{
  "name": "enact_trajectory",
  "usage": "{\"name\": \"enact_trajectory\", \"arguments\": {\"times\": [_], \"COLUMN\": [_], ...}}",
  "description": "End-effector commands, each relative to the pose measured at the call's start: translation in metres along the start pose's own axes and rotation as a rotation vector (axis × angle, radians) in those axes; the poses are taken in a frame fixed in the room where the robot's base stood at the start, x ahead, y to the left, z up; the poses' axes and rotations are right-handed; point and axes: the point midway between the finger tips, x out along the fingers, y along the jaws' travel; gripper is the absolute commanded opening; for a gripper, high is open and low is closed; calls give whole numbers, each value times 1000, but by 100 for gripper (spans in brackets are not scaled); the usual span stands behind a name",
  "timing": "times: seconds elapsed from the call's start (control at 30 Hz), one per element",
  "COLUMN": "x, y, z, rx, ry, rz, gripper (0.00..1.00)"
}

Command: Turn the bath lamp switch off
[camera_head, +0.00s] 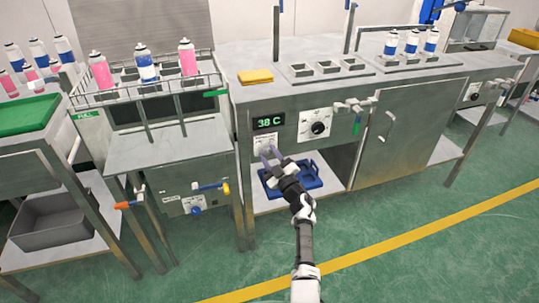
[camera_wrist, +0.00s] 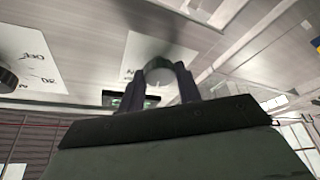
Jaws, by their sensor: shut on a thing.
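My gripper (camera_head: 269,153) is at the front panel of the bath bench, just below the lit 38 C display (camera_head: 268,122). In the wrist view the two dark fingers of my gripper (camera_wrist: 167,88) are shut on a round grey switch knob (camera_wrist: 158,72), one finger on each side. The knob stands on a white label plate (camera_wrist: 143,48), which also shows in the head view (camera_head: 263,139). Most of its lettering is hidden, so I cannot read the switch position. The knob itself is hidden behind the fingers in the head view.
A black dial (camera_head: 317,128) on a white plate is right of the display. Valve handles (camera_head: 354,106) stick out further right. A blue tray (camera_head: 312,178) lies on the shelf below my gripper. A yellow sponge-like block (camera_head: 255,76) lies on the bench top. Open green floor (camera_head: 400,260) lies in front.

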Motion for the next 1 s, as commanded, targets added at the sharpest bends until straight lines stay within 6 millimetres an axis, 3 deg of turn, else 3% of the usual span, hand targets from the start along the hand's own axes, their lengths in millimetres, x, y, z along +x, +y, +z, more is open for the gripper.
{"name": "enact_trajectory", "arguments": {"times": [0.43, 1.0], "x": [0, 0], "y": [2, 1], "z": [0, 0], "rx": [-271, -340], "ry": [-1, 0], "rz": [-112, -142], "gripper": [11, 11]}}
